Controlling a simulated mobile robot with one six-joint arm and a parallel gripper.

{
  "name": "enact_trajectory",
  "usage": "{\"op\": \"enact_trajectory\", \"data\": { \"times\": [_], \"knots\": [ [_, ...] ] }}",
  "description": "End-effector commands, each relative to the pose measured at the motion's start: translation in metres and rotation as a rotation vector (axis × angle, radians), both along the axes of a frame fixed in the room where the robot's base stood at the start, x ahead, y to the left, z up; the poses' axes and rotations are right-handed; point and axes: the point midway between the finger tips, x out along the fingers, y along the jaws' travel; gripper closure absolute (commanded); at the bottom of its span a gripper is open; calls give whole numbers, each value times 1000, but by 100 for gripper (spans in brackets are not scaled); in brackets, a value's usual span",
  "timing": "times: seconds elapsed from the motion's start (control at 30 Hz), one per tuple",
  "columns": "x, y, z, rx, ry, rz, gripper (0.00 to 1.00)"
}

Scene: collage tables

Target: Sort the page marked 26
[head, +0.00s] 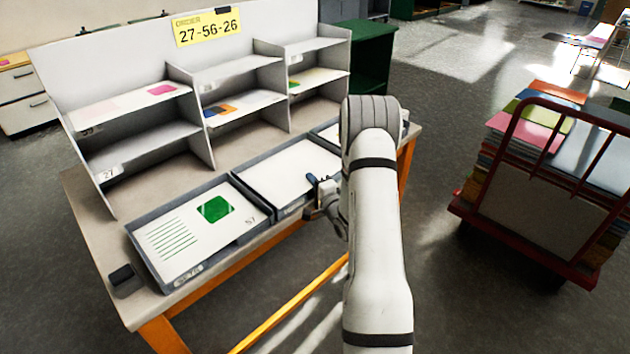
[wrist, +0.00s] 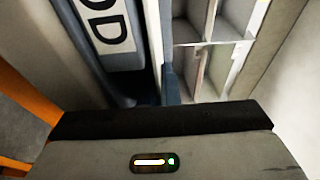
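No page number 26 is readable on any page; only the yellow order sign (head: 208,27) shows it, reading 27-56-26. The left tray (head: 133,243) holds a white page (head: 180,246) with green lines, a green square and the number 57. The middle tray (head: 291,211) holds a mostly white page (head: 285,172) whose mark I cannot see. The right tray (head: 322,128) is largely hidden behind my arm. My gripper (head: 312,196) is at the front right corner of the middle tray. Its fingers are too small and partly hidden to tell open from shut.
A grey shelf unit (head: 190,114) at the back of the table holds several pages; labels 27 and 59 show at left. A small black block (head: 124,278) lies at the table's left front corner. A red cart (head: 530,240) stacked with sheets stands on the right.

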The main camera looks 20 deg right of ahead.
Motion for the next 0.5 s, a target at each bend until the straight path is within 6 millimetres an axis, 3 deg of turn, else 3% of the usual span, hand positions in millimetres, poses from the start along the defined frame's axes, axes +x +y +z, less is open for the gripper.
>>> {"op": "enact_trajectory", "data": {
  "times": [0.27, 0.5],
  "knots": [
    [0, 1, 0, 0, 0, 1, 100],
    [0, 1, 0, 0, 0, 1, 80]
  ]
}}
